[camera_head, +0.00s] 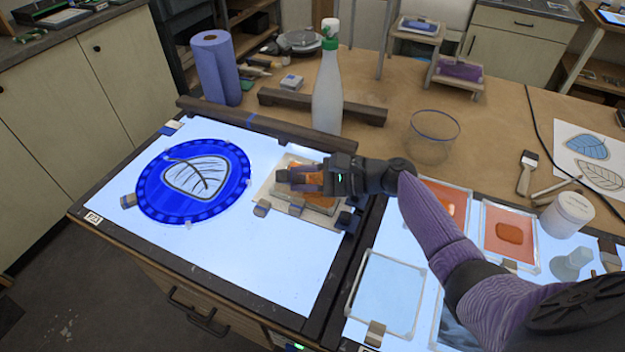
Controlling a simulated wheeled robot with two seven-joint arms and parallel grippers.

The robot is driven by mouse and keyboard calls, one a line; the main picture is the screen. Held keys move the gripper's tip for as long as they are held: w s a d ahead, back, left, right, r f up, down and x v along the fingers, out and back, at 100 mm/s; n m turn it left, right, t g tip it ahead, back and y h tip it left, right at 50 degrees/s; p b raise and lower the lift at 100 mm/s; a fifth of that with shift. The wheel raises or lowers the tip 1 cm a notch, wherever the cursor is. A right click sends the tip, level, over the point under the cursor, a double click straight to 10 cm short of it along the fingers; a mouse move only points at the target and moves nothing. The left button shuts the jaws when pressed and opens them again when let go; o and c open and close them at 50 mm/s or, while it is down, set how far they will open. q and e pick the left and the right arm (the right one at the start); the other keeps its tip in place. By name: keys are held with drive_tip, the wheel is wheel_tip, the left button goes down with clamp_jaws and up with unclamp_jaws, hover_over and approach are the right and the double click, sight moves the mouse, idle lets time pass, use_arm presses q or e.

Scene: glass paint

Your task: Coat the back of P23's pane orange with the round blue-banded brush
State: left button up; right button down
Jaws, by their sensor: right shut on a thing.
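A light panel bears the label P23 (93,217) at its near left corner. On it lies a round blue piece (150,185) with a pale leaf drawn in dark lines. To its right is a small pale clipped piece (265,188) with orange on its middle. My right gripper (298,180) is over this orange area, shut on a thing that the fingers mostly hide. I cannot make out a brush or a blue band there, nor whether it touches the surface. My left gripper is not in view.
A dark wooden bar and a white spray bottle (328,88) stand behind the panel, with a blue roll (215,68) at left. A glass bowl (432,135) is behind my right arm. Framed orange trays (511,235) and a white jar (566,214) are at right.

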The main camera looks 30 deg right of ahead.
drive_tip(key=shift+w+a+b, duration=0.55)
drive_tip(key=shift+w+a, duration=0.45)
drive_tip(key=shift+w, duration=0.2)
use_arm(q)
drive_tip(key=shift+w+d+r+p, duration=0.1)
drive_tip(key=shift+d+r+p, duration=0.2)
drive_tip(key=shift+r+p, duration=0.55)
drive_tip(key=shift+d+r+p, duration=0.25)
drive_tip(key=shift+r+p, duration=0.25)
drive_tip(key=shift+p, duration=0.55)
use_arm(e)
drive_tip(key=shift+w+a+r, duration=0.3)
drive_tip(key=shift+w+r, duration=0.05)
drive_tip(key=shift+r, duration=0.5)
drive_tip(key=shift+w+a+r, duration=0.3)
drive_tip(key=shift+w+r, duration=0.1)
drive_tip(key=shift+r, duration=0.4)
drive_tip(key=shift+w+a+r, duration=0.3)
drive_tip(key=shift+w+r, duration=0.05)
drive_tip(key=shift+r, duration=0.5)
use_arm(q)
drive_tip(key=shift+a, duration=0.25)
